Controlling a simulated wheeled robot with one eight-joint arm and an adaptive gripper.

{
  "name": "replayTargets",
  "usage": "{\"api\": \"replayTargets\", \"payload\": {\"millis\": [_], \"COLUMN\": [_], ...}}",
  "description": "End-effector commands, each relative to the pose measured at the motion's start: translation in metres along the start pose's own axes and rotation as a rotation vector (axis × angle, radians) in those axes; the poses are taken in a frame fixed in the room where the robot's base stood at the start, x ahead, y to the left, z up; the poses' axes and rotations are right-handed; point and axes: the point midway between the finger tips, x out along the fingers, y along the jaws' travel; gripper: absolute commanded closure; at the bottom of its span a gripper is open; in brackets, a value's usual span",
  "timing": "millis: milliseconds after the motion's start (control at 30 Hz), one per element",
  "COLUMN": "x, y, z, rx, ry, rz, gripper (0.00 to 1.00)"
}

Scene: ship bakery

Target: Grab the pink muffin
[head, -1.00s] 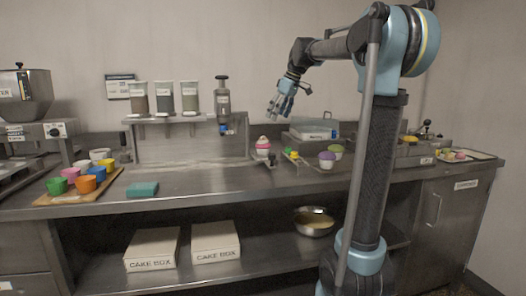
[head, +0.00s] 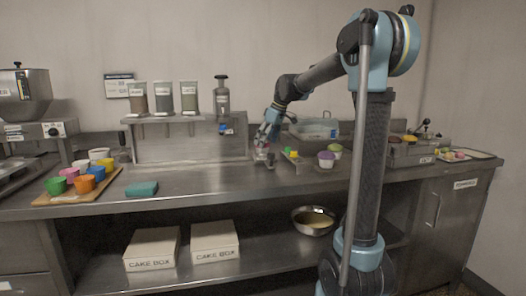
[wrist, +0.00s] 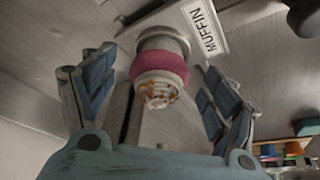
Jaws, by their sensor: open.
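The pink muffin (wrist: 160,70) shows in the wrist view as a pink band with a pale, brown-flecked end facing the camera. It is in front of a round grey fitting beside a white MUFFIN label (wrist: 205,25). My gripper (wrist: 156,82) is open, with blue-grey fingers spread left and right of the muffin. I see no clear finger contact. In the head view my gripper (head: 267,138) is low over the counter, right of the dispenser shelf, and largely hides the muffin.
Small green and yellow items (head: 291,154) and a purple cup muffin (head: 326,160) stand just right of my gripper. A clear-lidded container (head: 312,130) is behind. Coloured cups (head: 87,182) and a teal cloth (head: 142,189) are on the left. The front middle counter is clear.

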Motion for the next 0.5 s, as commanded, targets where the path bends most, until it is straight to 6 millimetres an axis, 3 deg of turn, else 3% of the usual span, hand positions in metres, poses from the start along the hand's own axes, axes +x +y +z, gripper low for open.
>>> {"api": "replayTargets", "payload": {"millis": [200, 500], "x": [0.027, 0.033], "y": [0.0, 0.001], "z": [-0.002, -0.002], "rx": [-0.001, 0.0], "ry": [0.0, 0.0], "rz": [0.0, 0.0], "gripper": [0.21, 0.21]}}
